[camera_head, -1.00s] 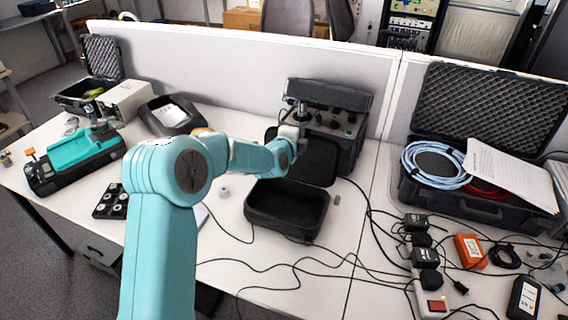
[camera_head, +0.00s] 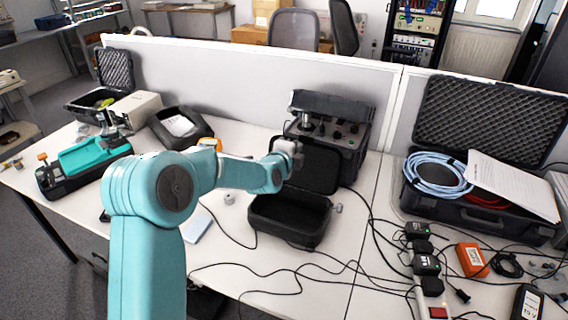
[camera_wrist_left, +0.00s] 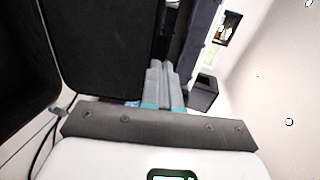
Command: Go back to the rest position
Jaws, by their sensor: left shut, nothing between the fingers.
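My left arm comes up from the lower left in the head view and reaches right across the table. My left gripper (camera_head: 291,148) is at its end, over the open lid of the small black case (camera_head: 290,219) and in front of the black instrument box (camera_head: 342,150). In the left wrist view the two grey fingers of my left gripper (camera_wrist_left: 160,68) lie side by side, shut and empty. The dark lining of a case (camera_wrist_left: 100,45) fills the left of that view. My right gripper shows in neither view.
A teal device (camera_head: 90,157) and a black tray (camera_head: 178,125) stand at the left. A large open case (camera_head: 480,208) with a blue cable (camera_head: 437,176) is at the right. Cables and a power strip (camera_head: 430,300) lie at the front right. A low partition (camera_head: 250,80) runs behind the table.

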